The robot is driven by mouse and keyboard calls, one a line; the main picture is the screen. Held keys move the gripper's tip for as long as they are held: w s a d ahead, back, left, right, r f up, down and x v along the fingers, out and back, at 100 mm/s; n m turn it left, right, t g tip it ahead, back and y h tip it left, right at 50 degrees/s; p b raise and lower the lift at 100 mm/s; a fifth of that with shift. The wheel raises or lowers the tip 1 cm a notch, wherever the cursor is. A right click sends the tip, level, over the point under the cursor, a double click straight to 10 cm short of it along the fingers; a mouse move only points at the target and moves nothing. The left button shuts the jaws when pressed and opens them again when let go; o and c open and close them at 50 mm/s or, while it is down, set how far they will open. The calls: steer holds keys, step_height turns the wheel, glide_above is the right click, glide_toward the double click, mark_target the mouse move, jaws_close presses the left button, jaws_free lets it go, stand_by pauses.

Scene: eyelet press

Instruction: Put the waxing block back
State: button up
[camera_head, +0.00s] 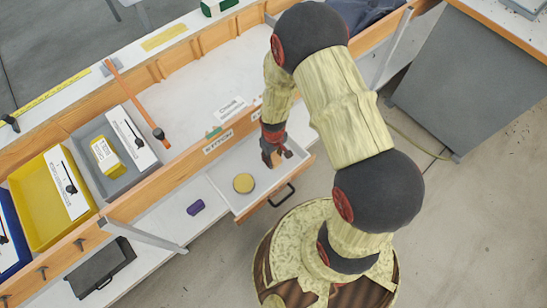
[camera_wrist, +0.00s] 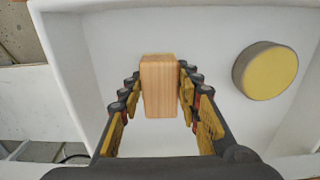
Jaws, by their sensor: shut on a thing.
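A plain wooden block (camera_wrist: 160,88), which I take to be the waxing block, stands between my fingertips in the wrist view. My gripper (camera_wrist: 160,92) is shut on it, one finger on each side. In the head view my gripper (camera_head: 274,152) is over the far right part of an open white drawer (camera_head: 222,176). The drawer's pale inside (camera_wrist: 215,28) fills much of the wrist view. I cannot tell whether the block touches the drawer floor.
A round yellow-topped tin (camera_head: 243,183) lies in the drawer, right of the block in the wrist view (camera_wrist: 270,71). A purple object (camera_head: 195,207) lies outside, left of the drawer. A grey tray (camera_head: 88,133) and yellow tray (camera_head: 33,212) are farther left.

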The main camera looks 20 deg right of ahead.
steer(key=shift+f, duration=0.15)
steer(key=o, duration=1)
steer(key=shift+o, duration=0.6)
step_height(320, 180, up, 12)
steer(key=p, duration=0.5)
step_height(320, 180, up, 14)
steer(key=m+t, duration=0.1)
steer(key=t, duration=0.1)
glide_above(273, 157)
steer(key=w, duration=0.2)
steer(key=s+r+m+t, duration=0.1)
steer(key=s+r, duration=0.6)
steer(key=r, duration=0.6)
steer(key=s+r+m+t, duration=0.1)
steer(key=s+r+t, duration=0.1)
steer(key=s+r, duration=0.6)
step_height(273, 157, up, 5)
steer(key=shift+s+f+m+t, duration=0.1)
steer(key=shift+s+m+t, duration=0.1)
steer(key=shift+m+t, duration=0.1)
